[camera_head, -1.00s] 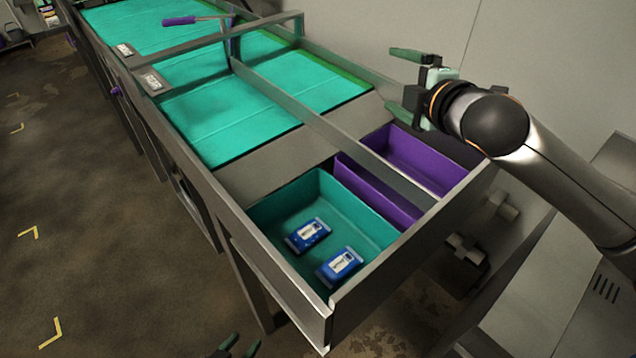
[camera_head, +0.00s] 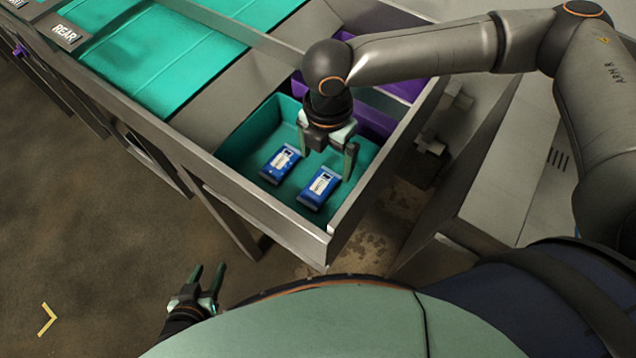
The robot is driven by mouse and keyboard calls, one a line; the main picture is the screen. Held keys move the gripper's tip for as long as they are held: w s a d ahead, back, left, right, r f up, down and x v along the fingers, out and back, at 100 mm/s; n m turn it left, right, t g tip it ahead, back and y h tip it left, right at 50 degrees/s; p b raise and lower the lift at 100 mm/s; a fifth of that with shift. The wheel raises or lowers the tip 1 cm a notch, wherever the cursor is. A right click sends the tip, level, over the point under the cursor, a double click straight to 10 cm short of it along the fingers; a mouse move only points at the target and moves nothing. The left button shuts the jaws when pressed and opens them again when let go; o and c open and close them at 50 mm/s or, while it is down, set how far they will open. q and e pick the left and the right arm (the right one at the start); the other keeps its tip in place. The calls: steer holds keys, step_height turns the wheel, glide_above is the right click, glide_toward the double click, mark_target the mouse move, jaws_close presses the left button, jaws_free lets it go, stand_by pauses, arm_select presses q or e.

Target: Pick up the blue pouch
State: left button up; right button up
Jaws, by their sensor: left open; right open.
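Two blue pouches with white labels lie flat, side by side, in a teal bin at the near end of the metal table. One blue pouch (camera_head: 281,163) is on the left, the other blue pouch (camera_head: 319,188) on the right and nearer. The teal bin (camera_head: 246,139) is partly hidden by my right arm. My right gripper (camera_head: 328,164) is open and points down over the bin, above and between the pouches, holding nothing. I cannot tell its exact height. My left gripper (camera_head: 208,281) is open and empty, low over the floor at the bottom left.
Purple bins (camera_head: 372,122) sit behind the teal bin, partly covered by my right arm. Metal side walls (camera_head: 270,213) edge the table. Teal mats (camera_head: 160,62) cover its far part, with a REAR label (camera_head: 65,34).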

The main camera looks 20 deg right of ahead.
mark_target(323, 181)
steer(key=f, duration=0.7)
steer(key=shift+a+f+p, duration=0.2)
steer(key=shift+f+p, duration=0.1)
steer(key=shift+f, duration=0.05)
steer(key=shift+c, duration=0.2)
steer(key=shift+w, duration=0.1)
steer(key=c, duration=1.4)
